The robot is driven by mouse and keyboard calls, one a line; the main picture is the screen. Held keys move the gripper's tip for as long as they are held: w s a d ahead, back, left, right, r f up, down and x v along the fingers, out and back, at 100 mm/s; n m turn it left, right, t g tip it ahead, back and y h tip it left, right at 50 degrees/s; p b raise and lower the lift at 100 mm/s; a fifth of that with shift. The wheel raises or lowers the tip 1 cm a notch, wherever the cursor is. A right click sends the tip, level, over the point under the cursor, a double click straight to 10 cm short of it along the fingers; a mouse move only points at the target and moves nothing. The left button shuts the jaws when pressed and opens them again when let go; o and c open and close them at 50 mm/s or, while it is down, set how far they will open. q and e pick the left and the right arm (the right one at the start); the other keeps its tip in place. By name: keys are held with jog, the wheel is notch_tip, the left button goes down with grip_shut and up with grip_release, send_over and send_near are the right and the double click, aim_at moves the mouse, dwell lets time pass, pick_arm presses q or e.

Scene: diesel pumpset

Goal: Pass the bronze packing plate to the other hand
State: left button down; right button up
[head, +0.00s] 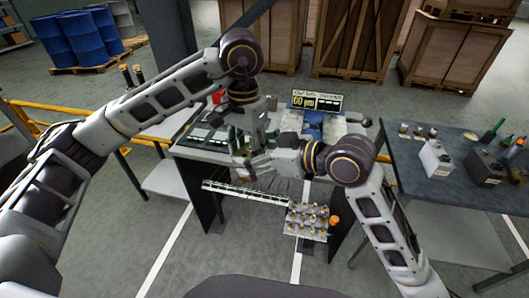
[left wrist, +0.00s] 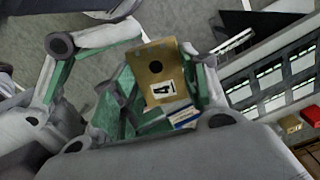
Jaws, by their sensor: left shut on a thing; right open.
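The bronze packing plate (left wrist: 156,72) is a flat brass-coloured plate with a dark round hole and a white label marked 4. In the left wrist view it stands between the green-padded fingers of my left gripper (left wrist: 165,95), which is shut on it. In the head view my left gripper (head: 241,150) hangs over the middle table, and the plate is too small there to make out. My right gripper (head: 263,160) comes in from the right, close to the left one. Its open fingers seem to show at the left of the wrist view; I cannot tell whether they touch the plate.
The middle table (head: 190,152) carries equipment and a sign (head: 316,101) at the back. A rack of small parts (head: 308,221) is at its front right. The right-hand table (head: 410,180) holds bottles and containers. A yellow rail (head: 60,108) runs at the left.

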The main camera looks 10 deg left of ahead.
aim_at(248, 152)
jog(key=shift+w+a+f, duration=0.15)
jog(key=shift+a+f, duration=0.05)
jog(key=shift+a, duration=0.2)
jog(key=shift+c, duration=0.3)
jog(key=c, duration=1.4)
pick_arm(q)
jog(key=c, duration=0.7)
grip_release()
pick_arm(e)
jog(key=shift+r, duration=0.1)
jog(key=shift+c, duration=0.7)
pick_arm(q)
jog(key=shift+r, duration=0.15)
notch_tip(248, 152, up, 12)
jog(key=shift+f, duration=0.2)
jog(key=shift+w, duration=0.1)
